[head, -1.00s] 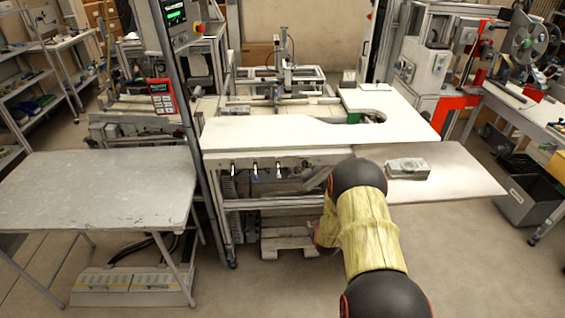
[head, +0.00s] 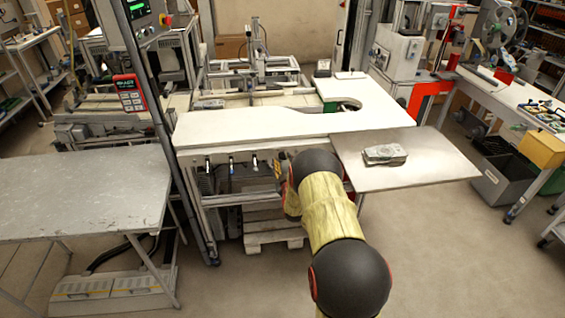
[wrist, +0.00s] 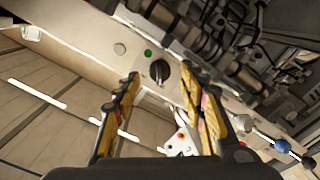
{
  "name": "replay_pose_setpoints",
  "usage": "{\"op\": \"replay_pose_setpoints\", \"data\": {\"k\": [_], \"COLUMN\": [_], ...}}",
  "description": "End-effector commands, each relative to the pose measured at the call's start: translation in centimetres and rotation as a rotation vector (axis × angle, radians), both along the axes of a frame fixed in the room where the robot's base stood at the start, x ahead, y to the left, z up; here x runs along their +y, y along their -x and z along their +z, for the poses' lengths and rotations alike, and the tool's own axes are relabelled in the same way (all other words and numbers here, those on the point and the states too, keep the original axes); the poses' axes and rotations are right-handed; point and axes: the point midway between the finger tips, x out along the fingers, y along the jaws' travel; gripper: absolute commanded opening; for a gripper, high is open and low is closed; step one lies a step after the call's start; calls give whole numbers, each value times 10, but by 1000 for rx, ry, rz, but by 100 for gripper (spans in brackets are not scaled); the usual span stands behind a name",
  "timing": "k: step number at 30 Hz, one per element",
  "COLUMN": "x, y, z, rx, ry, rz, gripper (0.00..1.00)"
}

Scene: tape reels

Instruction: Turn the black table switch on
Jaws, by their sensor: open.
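The black switch (wrist: 159,71) is a rotary knob on a pale panel in the wrist view, next to a small green light or button (wrist: 148,53). My gripper (wrist: 159,77) is open. Its two yellow-and-black fingers stand on either side of the switch in the picture, with nothing between them. I cannot tell whether they touch the panel. In the head view, part of my gripper (head: 279,168) shows below the front edge of the white table (head: 235,124), beside my arm. The switch is hidden in that view.
Levers with white (wrist: 243,122), blue (wrist: 281,146) and dark knobs line the panel at right in the wrist view. In the head view, a grey box (head: 385,154) lies on the lower side shelf (head: 425,165). A grey table (head: 75,195) stands at left.

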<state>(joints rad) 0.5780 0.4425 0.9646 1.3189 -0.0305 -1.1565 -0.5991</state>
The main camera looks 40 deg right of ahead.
Motion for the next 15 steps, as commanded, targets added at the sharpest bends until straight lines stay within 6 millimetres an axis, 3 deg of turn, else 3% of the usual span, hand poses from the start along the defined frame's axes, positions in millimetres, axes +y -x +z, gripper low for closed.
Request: {"op": "replay_pose_setpoints", "data": {"k": [13,15], "x": [-6,-6], "y": [-11,-11], "z": [0,0], "rx": [1,1], "ry": [-2,-2], "rz": [0,0], "gripper": [42,38]}}
